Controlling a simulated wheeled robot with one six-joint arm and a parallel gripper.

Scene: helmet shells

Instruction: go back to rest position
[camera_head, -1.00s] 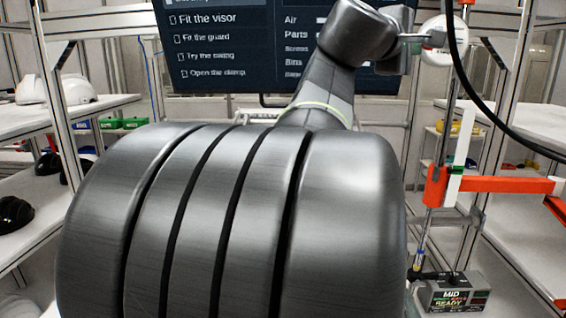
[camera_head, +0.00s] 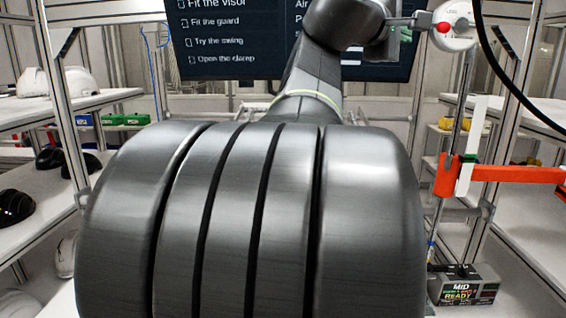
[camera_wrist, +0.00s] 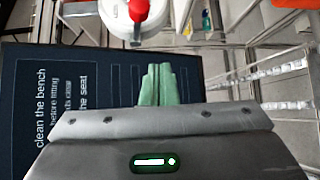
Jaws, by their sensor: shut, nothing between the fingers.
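My gripper (camera_wrist: 157,84) shows in the wrist view as two green fingers pressed together, with nothing between them. In the head view only a bit of my gripper (camera_head: 404,34) shows at the top, beside a white round dial with a red knob (camera_head: 443,27). The same dial (camera_wrist: 120,28) is at the top of the wrist view, beyond the fingertips. I cannot tell how far apart they are. My large grey arm link fills the middle of the head view and hides what lies behind it.
A dark screen (camera_head: 235,60) stands behind my arm. An orange-red clamp bar (camera_head: 510,174) and a small box reading READY (camera_head: 466,292) are at the right. White helmets (camera_head: 75,82) and black shells (camera_head: 15,205) lie on the left shelves. A black cable (camera_head: 515,100) hangs at upper right.

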